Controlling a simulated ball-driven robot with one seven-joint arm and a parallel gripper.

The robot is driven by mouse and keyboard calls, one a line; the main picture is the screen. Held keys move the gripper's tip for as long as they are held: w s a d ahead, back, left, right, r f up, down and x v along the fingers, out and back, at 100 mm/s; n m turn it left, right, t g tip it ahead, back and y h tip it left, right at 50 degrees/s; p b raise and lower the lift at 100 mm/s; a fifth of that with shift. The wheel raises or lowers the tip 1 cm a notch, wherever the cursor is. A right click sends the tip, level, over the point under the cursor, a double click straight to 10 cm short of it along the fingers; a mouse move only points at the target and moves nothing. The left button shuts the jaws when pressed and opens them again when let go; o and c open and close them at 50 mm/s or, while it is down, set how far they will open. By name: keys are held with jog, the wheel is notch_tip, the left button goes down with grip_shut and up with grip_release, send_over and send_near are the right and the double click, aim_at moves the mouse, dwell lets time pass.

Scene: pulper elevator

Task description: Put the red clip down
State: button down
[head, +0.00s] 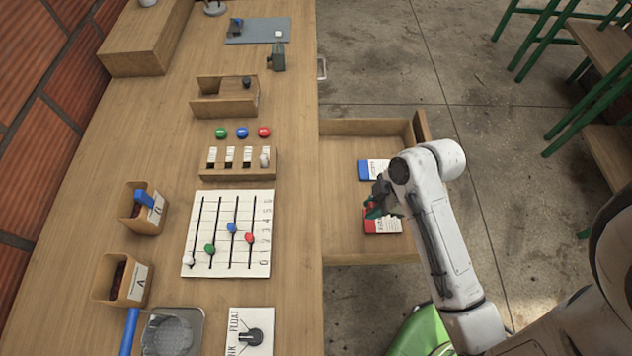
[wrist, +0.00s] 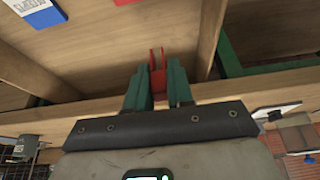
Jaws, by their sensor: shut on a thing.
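My gripper (head: 378,205) is over the open wooden drawer (head: 345,225) in the head view. In the wrist view my gripper (wrist: 157,90) has its two green fingers shut on the red clip (wrist: 157,73), a small U-shaped piece pointing away from the fingers. In the head view the clip is small and mostly hidden by the gripper. A blue-and-white packet (head: 374,169) lies in the drawer, and a red-and-white packet (head: 383,226) lies just below the gripper in the picture. I cannot tell how high the clip is above the drawer floor.
The bench (head: 297,190) left of the drawer holds a sheet with coloured beads (head: 229,234), a slotted wooden block (head: 238,163), two labelled wooden boxes (head: 143,208) and a knob panel (head: 250,333). Bare drawer floor shows left of the packets. Green-framed stools (head: 590,80) stand at the right.

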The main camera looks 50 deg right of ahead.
jog(key=w+d+f, duration=0.1)
jog(key=w+f, duration=0.1)
jog(key=w, duration=0.2)
jog(key=w+d+f, duration=0.1)
jog(key=w+f, duration=0.2)
jog(key=w, duration=0.1)
jog(key=w+d+f, duration=0.1)
jog(key=w+f, duration=0.2)
jog(key=w, duration=0.1)
jog(key=shift+w+d+f, duration=0.15)
jog(key=shift+w+d, duration=0.05)
jog(key=shift+d, duration=0.05)
jog(key=shift+w+d+f, duration=0.1)
jog(key=shift+w+f, duration=0.4)
jog(key=shift+f, duration=1.75)
jog(key=shift+f, duration=0.2)
jog(key=c, duration=1)
grip_release()
jog(key=shift+r, duration=0.1)
